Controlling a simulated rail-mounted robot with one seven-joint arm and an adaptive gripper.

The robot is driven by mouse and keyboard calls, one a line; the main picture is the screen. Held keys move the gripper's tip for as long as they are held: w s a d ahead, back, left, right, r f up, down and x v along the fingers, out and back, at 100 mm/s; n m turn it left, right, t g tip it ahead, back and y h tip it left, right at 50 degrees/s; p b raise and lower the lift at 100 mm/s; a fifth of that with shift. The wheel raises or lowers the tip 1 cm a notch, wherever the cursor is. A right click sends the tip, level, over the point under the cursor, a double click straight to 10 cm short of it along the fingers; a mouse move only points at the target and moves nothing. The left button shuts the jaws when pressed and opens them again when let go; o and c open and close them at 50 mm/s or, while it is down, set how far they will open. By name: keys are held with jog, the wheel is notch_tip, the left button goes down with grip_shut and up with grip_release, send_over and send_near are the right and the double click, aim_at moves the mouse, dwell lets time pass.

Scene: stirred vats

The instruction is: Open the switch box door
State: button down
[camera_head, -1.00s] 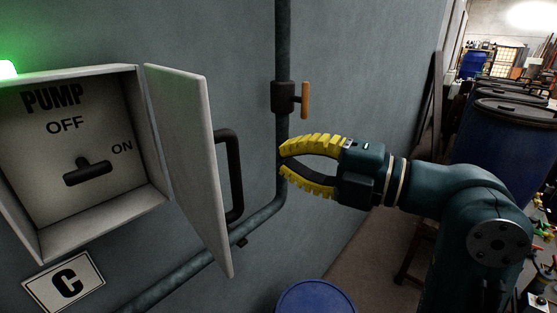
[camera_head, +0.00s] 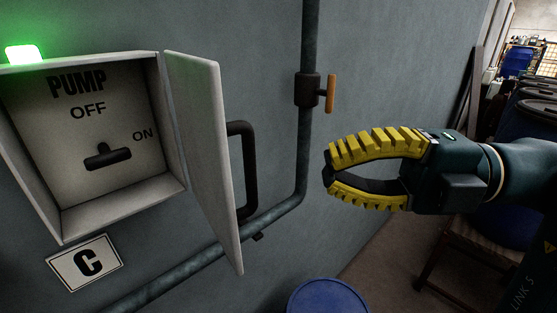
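The grey switch box (camera_head: 110,205) is on the wall at the left, marked PUMP, with OFF and ON labels. Its black switch lever (camera_head: 107,158) lies nearly level, its right end towards ON. The door (camera_head: 207,150) stands swung out from the box's right side, so the inside is exposed. A black bar handle (camera_head: 237,165) is on the door's outer face. My gripper (camera_head: 328,168) is right of the handle, clearly apart from it. Its ribbed yellow fingers bow around an empty gap and their tips look together, with nothing held.
A grey pipe (camera_head: 307,150) with an orange-handled valve (camera_head: 330,94) runs down the wall behind my gripper, then bends left below the door. A blue drum lid (camera_head: 328,298) is below. A lit green lamp (camera_head: 23,54) tops the box.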

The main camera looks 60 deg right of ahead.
aim_at(248, 168)
jog(key=p+x, duration=0.2)
jog(key=x, duration=0.7)
jog(key=shift+w+a+p, duration=0.1)
jog(key=shift+w+p, duration=0.15)
jog(key=shift+p, duration=0.15)
jog(key=shift+f, duration=0.15)
